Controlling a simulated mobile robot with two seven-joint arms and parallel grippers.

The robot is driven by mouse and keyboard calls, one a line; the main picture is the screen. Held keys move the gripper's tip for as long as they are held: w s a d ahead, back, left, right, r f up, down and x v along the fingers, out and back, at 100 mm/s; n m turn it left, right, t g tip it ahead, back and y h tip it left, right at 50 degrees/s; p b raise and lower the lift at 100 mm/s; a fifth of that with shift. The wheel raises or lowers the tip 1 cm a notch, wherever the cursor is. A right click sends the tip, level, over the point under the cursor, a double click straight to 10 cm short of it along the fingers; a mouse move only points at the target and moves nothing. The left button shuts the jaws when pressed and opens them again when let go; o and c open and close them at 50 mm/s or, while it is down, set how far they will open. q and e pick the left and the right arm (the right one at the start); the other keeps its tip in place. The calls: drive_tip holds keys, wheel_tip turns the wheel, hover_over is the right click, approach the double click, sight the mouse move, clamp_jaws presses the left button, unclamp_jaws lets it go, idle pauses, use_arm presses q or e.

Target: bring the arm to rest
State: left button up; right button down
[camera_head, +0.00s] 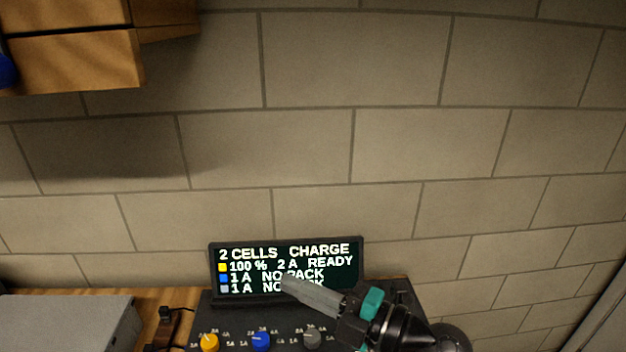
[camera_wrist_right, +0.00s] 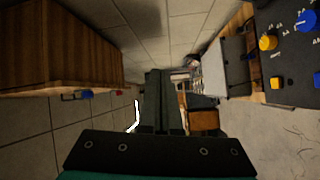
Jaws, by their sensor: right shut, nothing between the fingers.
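My right gripper (camera_head: 290,284) comes in from the lower right in the head view, in front of the charger's screen. Its fingers are shut with nothing between them, and they cover part of the screen's lower lines. In the right wrist view the closed fingers (camera_wrist_right: 162,75) point away into the room. My left gripper is not in view.
A charger with a dark screen (camera_head: 235,288) and yellow, blue and grey knobs (camera_head: 260,341) stands on a wooden bench. A grey box (camera_head: 60,320) is at lower left. A wooden cabinet (camera_head: 70,62) hangs upper left. A block wall (camera_head: 400,150) stands behind.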

drive_tip(key=w+d+r+m+t+h, duration=0.1)
drive_tip(key=w+d+m+t+h, duration=0.1)
drive_tip(key=d+m+t+h, duration=0.55)
drive_tip(key=w+d+r+m+t+h, duration=0.25)
drive_tip(key=d+m+h, duration=0.2)
drive_tip(key=m, duration=0.55)
drive_tip(key=s+d+f+m+g+h, duration=0.3)
drive_tip(key=s+d+f, duration=0.1)
drive_tip(key=f, duration=0.2)
drive_tip(key=s+d+f+m+g+h, duration=0.3)
drive_tip(key=d+f+m, duration=0.1)
drive_tip(key=f, duration=0.3)
drive_tip(key=s+a+f+g+y, duration=0.1)
drive_tip(key=s+f+g, duration=0.4)
drive_tip(key=s, duration=0.4)
drive_tip(key=s+a+f+g+y, duration=0.1)
drive_tip(key=s+f+g, duration=0.3)
drive_tip(key=s, duration=0.4)
wheel_tip(320, 180, down, 31)
drive_tip(key=s+g+b, duration=0.2)
drive_tip(key=b, duration=0.7)
drive_tip(key=s+d+f+b, duration=0.1)
drive_tip(key=s+f+b, duration=0.3)
drive_tip(key=s+f, duration=0.3)
drive_tip(key=s+d+f+b, duration=0.2)
drive_tip(key=s+f+b, duration=0.2)
drive_tip(key=s+f, duration=0.4)
wheel_tip(320, 180, down, 7)
drive_tip(key=shift+r+g, duration=0.1)
drive_tip(key=shift+g, duration=0.3)
